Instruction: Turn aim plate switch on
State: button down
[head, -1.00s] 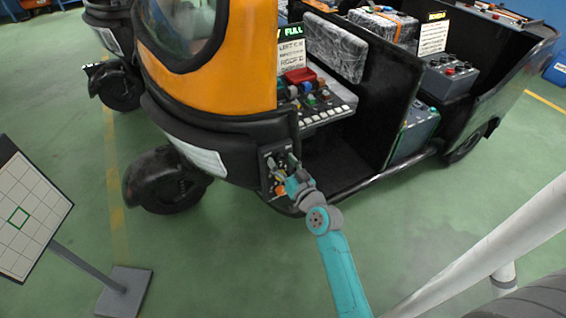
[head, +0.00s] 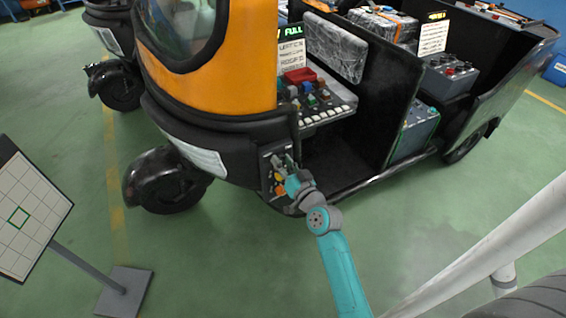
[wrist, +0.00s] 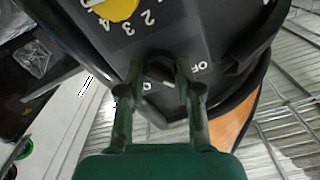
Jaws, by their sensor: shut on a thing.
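The switch panel (head: 268,172) is on the side of the orange and black rickshaw, low by the front opening. In the wrist view it is a dark panel with white OFF lettering and a yellow numbered dial (wrist: 115,8). A small dark switch knob (wrist: 160,74) sits beside the OFF mark. My gripper (wrist: 160,84) has its two fingers shut on this knob, one on each side. The letters by the knob's other side are mostly hidden by a finger. In the head view my gripper (head: 287,172) is at the panel, and the knob is too small to make out.
A white grid plate (head: 27,207) with a green square stands on a post at the left. The rickshaw's front wheel (head: 165,180) is left of the panel. Green floor in front is clear.

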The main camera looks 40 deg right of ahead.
jog(key=m, duration=0.4)
jog(key=shift+m, duration=0.3)
jog(key=m, duration=0.3)
jog(key=shift+m, duration=0.4)
jog(key=m, duration=0.3)
jog(key=shift+f+m, duration=0.1)
jog(key=shift+m, duration=2)
jog(key=c, duration=0.8)
grip_release()
jog(key=shift+o, duration=0.2)
jog(key=v, duration=1.2)
